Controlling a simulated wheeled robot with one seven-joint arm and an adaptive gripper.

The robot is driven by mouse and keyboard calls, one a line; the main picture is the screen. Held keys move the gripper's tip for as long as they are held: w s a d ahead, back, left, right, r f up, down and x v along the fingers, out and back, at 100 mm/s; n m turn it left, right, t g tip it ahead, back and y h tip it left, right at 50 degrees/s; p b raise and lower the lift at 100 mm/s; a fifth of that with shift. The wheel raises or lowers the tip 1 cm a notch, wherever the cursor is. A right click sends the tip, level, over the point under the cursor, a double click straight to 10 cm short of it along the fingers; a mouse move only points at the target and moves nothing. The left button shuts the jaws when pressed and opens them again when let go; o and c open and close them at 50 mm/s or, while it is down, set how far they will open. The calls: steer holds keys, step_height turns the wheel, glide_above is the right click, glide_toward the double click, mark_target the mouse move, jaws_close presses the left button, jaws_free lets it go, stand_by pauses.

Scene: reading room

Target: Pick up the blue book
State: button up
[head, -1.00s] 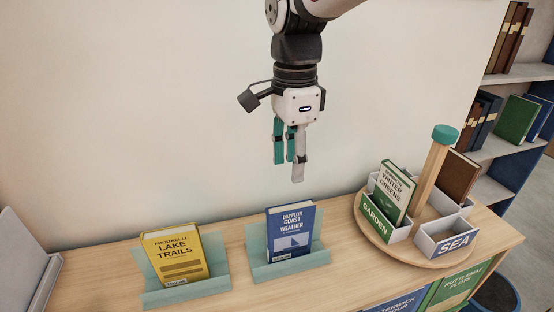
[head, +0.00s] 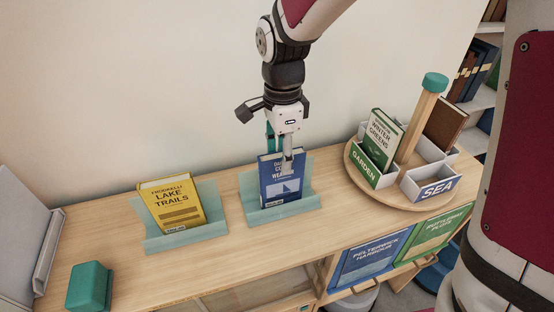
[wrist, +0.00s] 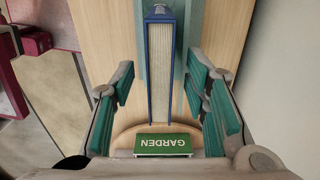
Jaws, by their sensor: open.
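The blue book (head: 284,190), with a sailboat picture on its cover, stands leaning back in a pale green stand (head: 246,198) on the wooden top. My gripper (head: 279,155) points down at the book's upper edge, with one finger in front of the cover and another behind, partly hidden. In the wrist view the blue book (wrist: 162,65) shows its page edges upward, between the two spread fingers of my gripper (wrist: 163,88). There are gaps on both sides, and the jaws are open and empty.
A yellow book (head: 172,205) stands in a similar stand to the left. To the right is a round wooden carousel (head: 405,200) with a post and white bins, one holding a green book (head: 380,138). A teal block (head: 90,286) sits at the front left. The wall is close behind.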

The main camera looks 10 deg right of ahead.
step_height(320, 180, down, 2)
steer(key=shift+f, duration=0.1)
jaws_close()
stand_by(0.5)
